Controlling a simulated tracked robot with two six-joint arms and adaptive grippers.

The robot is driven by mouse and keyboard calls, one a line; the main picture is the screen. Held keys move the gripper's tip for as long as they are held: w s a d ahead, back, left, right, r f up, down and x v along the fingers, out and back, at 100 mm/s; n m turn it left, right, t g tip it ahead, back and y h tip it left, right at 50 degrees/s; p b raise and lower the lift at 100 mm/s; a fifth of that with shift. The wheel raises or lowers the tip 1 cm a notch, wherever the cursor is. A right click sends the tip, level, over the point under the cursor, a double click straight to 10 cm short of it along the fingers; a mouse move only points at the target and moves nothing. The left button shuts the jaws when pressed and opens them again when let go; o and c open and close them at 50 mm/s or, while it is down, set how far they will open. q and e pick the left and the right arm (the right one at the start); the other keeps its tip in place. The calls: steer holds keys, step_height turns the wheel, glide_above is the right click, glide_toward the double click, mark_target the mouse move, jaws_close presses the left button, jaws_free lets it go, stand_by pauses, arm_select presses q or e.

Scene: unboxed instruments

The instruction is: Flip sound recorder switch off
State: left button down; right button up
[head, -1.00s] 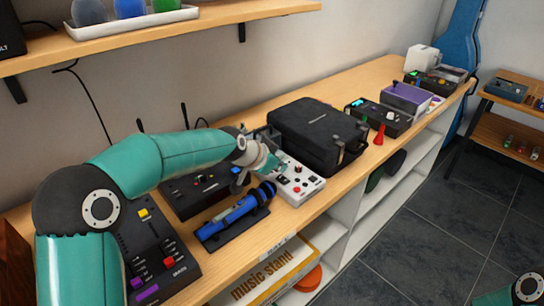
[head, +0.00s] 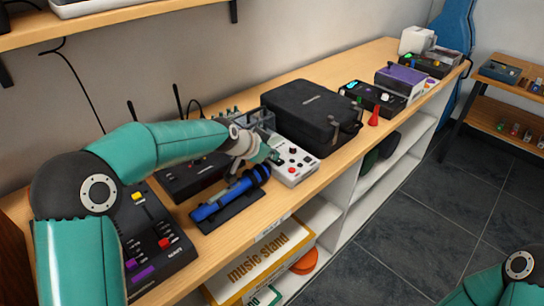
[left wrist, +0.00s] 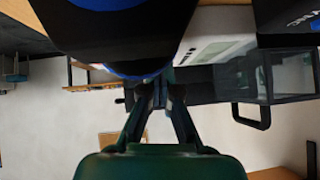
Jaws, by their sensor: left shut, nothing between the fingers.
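A white box with red and black controls on top (head: 293,165), which looks like the sound recorder, lies on the wooden shelf top in front of the black case. My left gripper (head: 272,157) is shut and empty at its left end, over or beside it; I cannot tell whether they touch. Part of the white box (left wrist: 212,40) shows in the left wrist view, beyond the shut fingers (left wrist: 161,88). The state of its switch is too small to tell. My right gripper is out of view; only part of that arm shows at bottom right.
A blue microphone on a black stand (head: 230,198) lies close in front of my left gripper. A black case (head: 312,115) stands behind the white box. A grey open-framed box (head: 256,120) and a black device with antennas (head: 190,178) are close behind the arm.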

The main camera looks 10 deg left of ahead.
arm_select(q)
steer(key=shift+s+f, duration=0.15)
steer(key=shift+f, duration=0.3)
steer(key=shift+s+d, duration=0.2)
steer(key=shift+d, duration=0.1)
steer(key=shift+s+d, duration=0.25)
steer(key=shift+d, duration=0.1)
steer(key=shift+r+p, duration=0.35)
step_height(320, 180, up, 4)
steer(key=p, duration=0.2)
steer(key=shift+d+r+p, duration=0.15)
steer(key=shift+r+p, duration=0.1)
steer(key=shift+p, duration=0.05)
steer(key=b+v, duration=0.2)
steer(key=v, duration=0.7)
steer(key=shift+s+a+b, duration=0.25)
steer(key=shift+b, duration=0.15)
